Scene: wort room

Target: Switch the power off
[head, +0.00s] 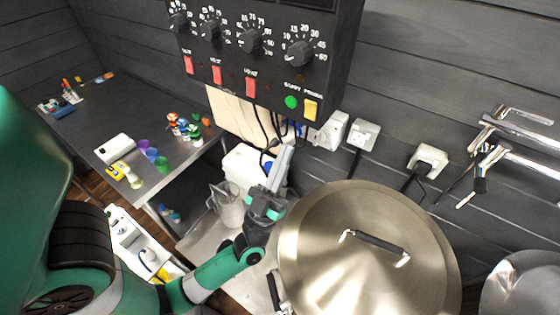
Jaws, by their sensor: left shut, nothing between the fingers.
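A black control panel (270,70) hangs on the wall at the top centre. Its face has a row of dials, several red switches (250,87), a round green button or lamp (291,102) and a yellow switch (310,109) at the lower right. Small white labels stand above the switches; the wording above the yellow one is hard to read. My left gripper (281,166) is shut and empty. It points upward in the picture below the panel, apart from the switches. My right gripper is not in view.
A large lidded steel kettle (330,250) stands right of my left gripper. Wall sockets with plugs (363,135) and cables lie below the panel. A white bucket (240,163) and clear jug (228,207) are behind the gripper. A cluttered steel table (100,122) is at left, metal taps (520,150) at right.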

